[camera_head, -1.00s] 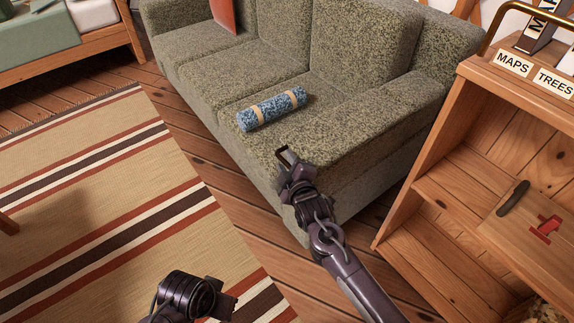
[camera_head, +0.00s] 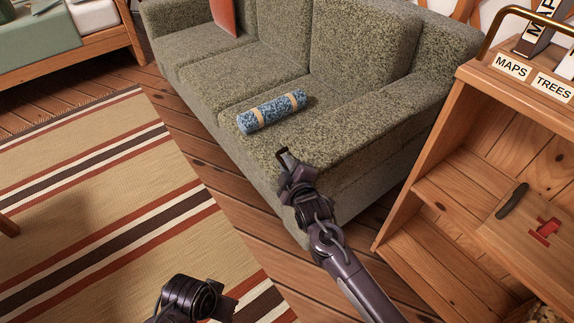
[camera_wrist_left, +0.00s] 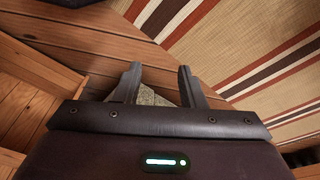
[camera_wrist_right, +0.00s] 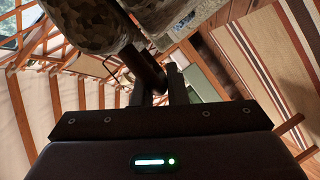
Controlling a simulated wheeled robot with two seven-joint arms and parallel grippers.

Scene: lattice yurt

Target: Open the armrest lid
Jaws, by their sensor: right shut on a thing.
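The sofa's near armrest (camera_head: 372,118), in mottled green fabric, runs back from my right gripper in the head view. Its top looks closed; no lid gap shows. My right gripper (camera_head: 283,155) is at the armrest's front end. In the right wrist view its fingers (camera_wrist_right: 157,88) are shut on a dark pull piece (camera_wrist_right: 148,66) beside a rounded mottled surface (camera_wrist_right: 85,22). Whether the pull piece belongs to the lid cannot be told. My left gripper (camera_head: 222,303) is low in the head view, away from the sofa; its fingers (camera_wrist_left: 160,82) are open and empty.
A blue roll with tan straps (camera_head: 272,111) lies on the seat beside the armrest. A striped rug (camera_head: 90,190) covers the clear floor at left.

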